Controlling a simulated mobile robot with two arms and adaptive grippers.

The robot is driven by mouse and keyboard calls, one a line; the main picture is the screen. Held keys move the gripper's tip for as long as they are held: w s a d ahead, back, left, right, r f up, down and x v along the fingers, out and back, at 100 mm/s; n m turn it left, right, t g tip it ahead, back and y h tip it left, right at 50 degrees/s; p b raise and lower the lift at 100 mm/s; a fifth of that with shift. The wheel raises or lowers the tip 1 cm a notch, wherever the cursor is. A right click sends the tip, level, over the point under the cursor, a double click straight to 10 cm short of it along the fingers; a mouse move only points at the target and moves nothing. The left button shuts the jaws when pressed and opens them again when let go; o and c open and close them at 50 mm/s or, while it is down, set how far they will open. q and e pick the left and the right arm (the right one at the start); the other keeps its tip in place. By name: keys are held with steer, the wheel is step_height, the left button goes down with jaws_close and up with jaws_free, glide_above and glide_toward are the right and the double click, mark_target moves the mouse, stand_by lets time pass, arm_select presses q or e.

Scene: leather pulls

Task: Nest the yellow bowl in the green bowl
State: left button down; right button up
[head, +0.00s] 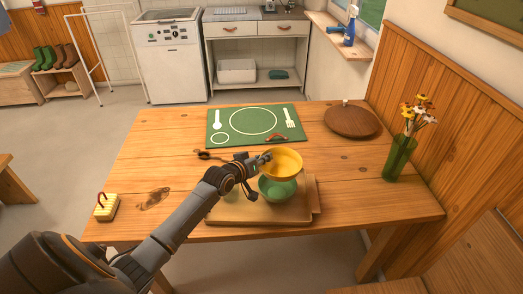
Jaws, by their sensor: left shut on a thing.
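The yellow bowl (283,164) is held upright above the green bowl and slightly toward its far side in the picture. My left gripper (265,159) is shut on the left rim of the yellow bowl. The green bowl (277,190) stands on a wooden board (240,215) near the table's front edge. The yellow bowl hides part of the green bowl's back. I cannot tell whether the two bowls touch. My right gripper is not in view.
A green place mat (215,137) with printed outlines lies behind the bowls. A round wooden lid (351,122) and a green vase of flowers (398,158) stand at the right. A yellow block-like thing (106,207) sits at the front left. The table's left part is mostly clear.

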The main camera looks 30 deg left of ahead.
mark_target(262, 178)
arm_select(q)
steer(key=f+b, duration=0.4)
steer(key=a+f+b, duration=0.1)
steer(key=f+b, duration=0.1)
steer(key=shift+w+f+b, duration=0.3)
steer(key=shift+f+b, duration=0.45)
steer(key=shift+f, duration=0.35)
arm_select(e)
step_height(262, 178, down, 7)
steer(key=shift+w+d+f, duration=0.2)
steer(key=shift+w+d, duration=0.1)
arm_select(q)
steer(key=c, duration=1.3)
jaws_free()
steer(key=shift+o, duration=0.2)
steer(key=shift+f, duration=0.1)
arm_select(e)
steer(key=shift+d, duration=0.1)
